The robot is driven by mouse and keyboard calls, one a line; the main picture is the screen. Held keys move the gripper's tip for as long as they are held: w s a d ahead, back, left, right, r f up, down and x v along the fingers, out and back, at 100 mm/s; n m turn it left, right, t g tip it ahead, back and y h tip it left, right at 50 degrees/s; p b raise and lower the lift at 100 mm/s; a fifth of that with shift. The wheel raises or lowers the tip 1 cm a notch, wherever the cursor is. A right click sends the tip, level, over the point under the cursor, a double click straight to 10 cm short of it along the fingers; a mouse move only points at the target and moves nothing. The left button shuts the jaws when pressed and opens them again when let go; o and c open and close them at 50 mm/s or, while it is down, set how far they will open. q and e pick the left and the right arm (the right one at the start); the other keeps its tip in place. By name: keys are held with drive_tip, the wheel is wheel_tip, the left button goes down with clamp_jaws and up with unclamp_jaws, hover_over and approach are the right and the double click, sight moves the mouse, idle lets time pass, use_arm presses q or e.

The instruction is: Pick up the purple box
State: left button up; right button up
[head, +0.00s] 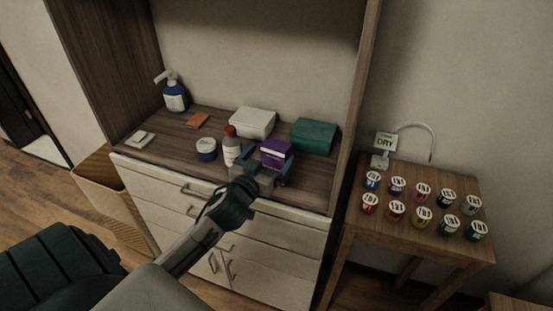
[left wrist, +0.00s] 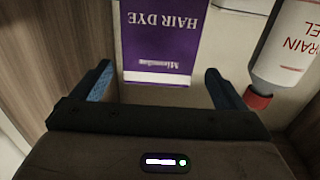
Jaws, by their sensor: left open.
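The purple box (head: 275,152) stands on the wooden counter, near its front edge. In the left wrist view the purple box (left wrist: 160,40) shows its printed face, with "HAIR DYE" upside down, and a white band at its lower end. My left gripper (head: 267,172) is open at the box. In the left wrist view the left gripper (left wrist: 158,88) has one blue-padded finger on each side of the box's lower end, with gaps on both sides. I cannot tell how deep the box sits between the fingers. My right gripper is not in view.
A bottle with a red cap (head: 232,148) stands close left of the box. A white box (head: 252,122) and a green box (head: 313,135) stand behind. A round tub (head: 206,149) is farther left. A side table (head: 400,220) with several small jars stands right, beyond the cabinet's side panel.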

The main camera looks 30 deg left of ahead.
sight(279, 144)
use_arm(q)
drive_tip(key=shift+w, duration=0.4)
drive_tip(key=w+p, duration=0.2)
drive_tip(key=w, duration=0.1)
drive_tip(key=w+p, duration=0.1)
drive_tip(key=shift+w+a+r, duration=0.2)
drive_tip(key=shift+w+a, duration=0.05)
drive_tip(key=shift+w, duration=0.15)
drive_tip(key=shift+w+f, duration=0.15)
drive_tip(key=shift+w, duration=0.1)
drive_tip(key=shift+s, duration=0.1)
drive_tip(key=c, duration=1.2)
drive_tip(key=shift+o, duration=0.2)
